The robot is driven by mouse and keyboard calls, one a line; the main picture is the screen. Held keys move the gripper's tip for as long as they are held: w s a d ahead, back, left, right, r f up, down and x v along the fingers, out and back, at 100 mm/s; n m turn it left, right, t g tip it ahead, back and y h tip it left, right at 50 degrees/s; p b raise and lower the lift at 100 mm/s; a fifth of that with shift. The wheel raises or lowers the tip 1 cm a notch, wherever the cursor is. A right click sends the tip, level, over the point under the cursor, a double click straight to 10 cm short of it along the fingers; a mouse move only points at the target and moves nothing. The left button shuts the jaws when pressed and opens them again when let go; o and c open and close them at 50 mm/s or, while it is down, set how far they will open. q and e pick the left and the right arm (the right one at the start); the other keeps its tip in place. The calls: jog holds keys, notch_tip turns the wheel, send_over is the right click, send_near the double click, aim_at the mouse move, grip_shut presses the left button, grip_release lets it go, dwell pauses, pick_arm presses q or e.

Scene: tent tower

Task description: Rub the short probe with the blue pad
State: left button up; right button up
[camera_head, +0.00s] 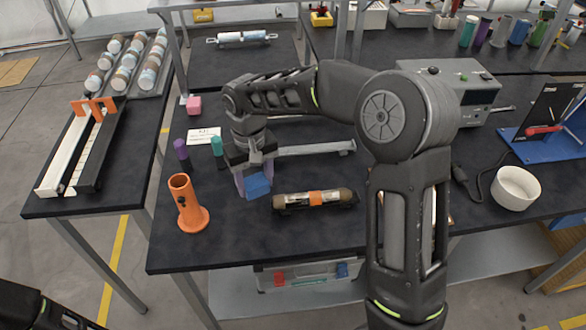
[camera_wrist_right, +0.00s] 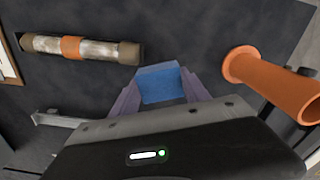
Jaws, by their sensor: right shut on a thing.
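The blue pad (camera_head: 258,186) is held between the fingertips of my right gripper (camera_head: 254,176), above the dark table. In the right wrist view the blue pad (camera_wrist_right: 160,84) sits between the two purplish fingers of the gripper (camera_wrist_right: 160,92). A short cylinder with brown ends and an orange middle band, which looks like the short probe (camera_head: 337,197), lies to the right of the pad, apart from it. It also shows in the right wrist view (camera_wrist_right: 100,50), at upper left. Of my left arm only a part shows at the lower left; its gripper is out of view.
An orange tube holder (camera_head: 187,208) stands left of the pad, near the table's front edge. Purple (camera_head: 180,150) and teal (camera_head: 217,147) cylinders, a pink block (camera_head: 193,106) and a grey bar (camera_head: 317,149) are behind. A white bowl (camera_head: 515,189) is far right.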

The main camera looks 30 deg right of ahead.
jog(key=shift+d, duration=0.2)
jog(key=s+d+r+n+p, duration=0.3)
jog(key=s+d+r+n, duration=0.2)
jog(key=d+r, duration=0.2)
jog(key=shift+s+r, duration=0.2)
jog(key=shift+r, duration=0.05)
